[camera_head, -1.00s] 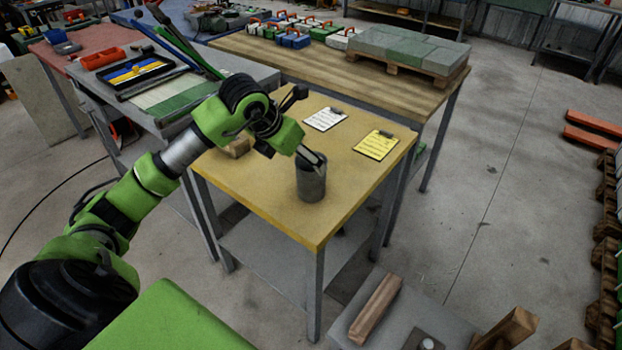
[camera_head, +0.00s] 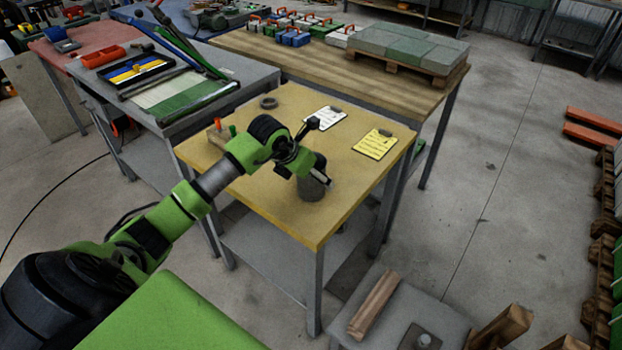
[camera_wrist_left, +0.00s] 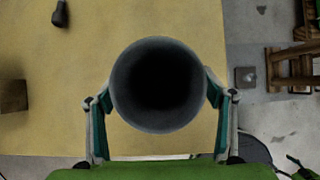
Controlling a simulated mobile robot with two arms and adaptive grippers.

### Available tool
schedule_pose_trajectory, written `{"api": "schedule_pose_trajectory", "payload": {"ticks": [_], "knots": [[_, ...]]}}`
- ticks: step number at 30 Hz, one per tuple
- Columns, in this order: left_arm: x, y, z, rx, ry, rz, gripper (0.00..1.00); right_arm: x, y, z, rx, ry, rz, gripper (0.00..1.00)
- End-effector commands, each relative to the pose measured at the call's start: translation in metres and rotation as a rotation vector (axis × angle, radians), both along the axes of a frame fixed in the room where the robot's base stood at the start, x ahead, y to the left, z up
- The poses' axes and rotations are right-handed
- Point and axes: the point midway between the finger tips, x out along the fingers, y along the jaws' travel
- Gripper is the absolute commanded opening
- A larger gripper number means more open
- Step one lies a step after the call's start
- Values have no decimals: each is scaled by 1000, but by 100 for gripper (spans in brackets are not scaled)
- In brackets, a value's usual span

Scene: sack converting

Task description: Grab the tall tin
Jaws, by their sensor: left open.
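The tall tin (camera_head: 312,190) is a dark grey open-topped cylinder standing upright on the yellow-topped table (camera_head: 270,212), near its front right. In the left wrist view I look down into its dark mouth, and its rim (camera_wrist_left: 117,90) shows as a ring. My left gripper (camera_head: 318,178) is at the tin's upper part. In the wrist view my left gripper (camera_wrist_left: 158,95) is open, with one finger on each side of the tin. I cannot tell whether either finger touches it. My right gripper is not in view.
Two clipboards, one white (camera_head: 325,118) and one yellow (camera_head: 376,144), lie behind the tin. A dark ring (camera_head: 268,103) and a wooden block with an orange-red piece (camera_head: 219,132) are at the back left.

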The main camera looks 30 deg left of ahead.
Motion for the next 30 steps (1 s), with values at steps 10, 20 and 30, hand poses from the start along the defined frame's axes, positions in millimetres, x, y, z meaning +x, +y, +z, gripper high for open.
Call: {"api": "schedule_pose_trajectory", "payload": {"ticks": [10, 20, 30], "knots": [[1, 0, 2, 1, -4, 1, 31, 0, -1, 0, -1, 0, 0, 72], [1, 1, 7, 1, -4, 1, 31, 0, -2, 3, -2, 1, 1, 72], [-4, 3, 43, 4, -4, 1, 31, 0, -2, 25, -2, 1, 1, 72]]}}
